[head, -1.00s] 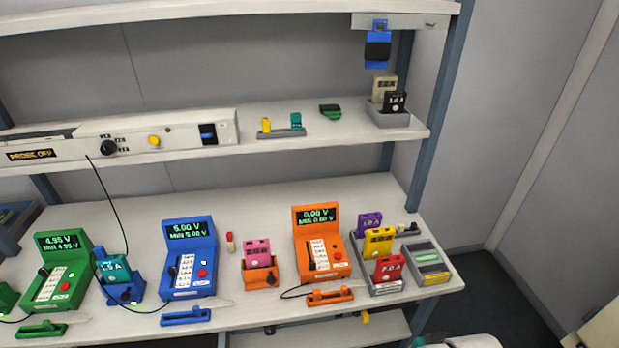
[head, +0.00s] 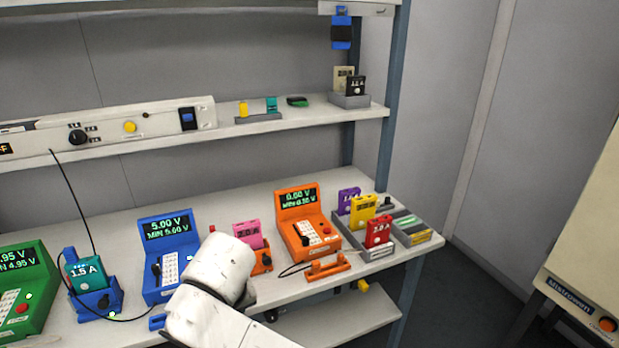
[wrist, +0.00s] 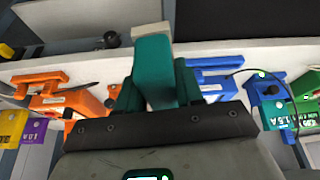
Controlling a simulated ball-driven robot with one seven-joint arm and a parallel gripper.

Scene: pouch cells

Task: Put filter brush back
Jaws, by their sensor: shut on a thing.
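The filter brush (wrist: 153,72) appears in the wrist view as a teal handle with a pale, beige block at its far end. My gripper (wrist: 155,95) is shut on it, with one dark green finger on each side. The brush points away from the wrist, over the front edge of the bench (wrist: 225,52). The orange and blue devices show on either side of it. In the head view my white arm reaches in front of the bench, and the gripper and brush cannot be made out there.
The bench (head: 225,195) holds a blue meter (head: 167,250), an orange meter (head: 305,220) and a grey tray (head: 376,252) of coloured cells. The shelf (head: 300,118) above has clear stretches. Open floor lies to the right.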

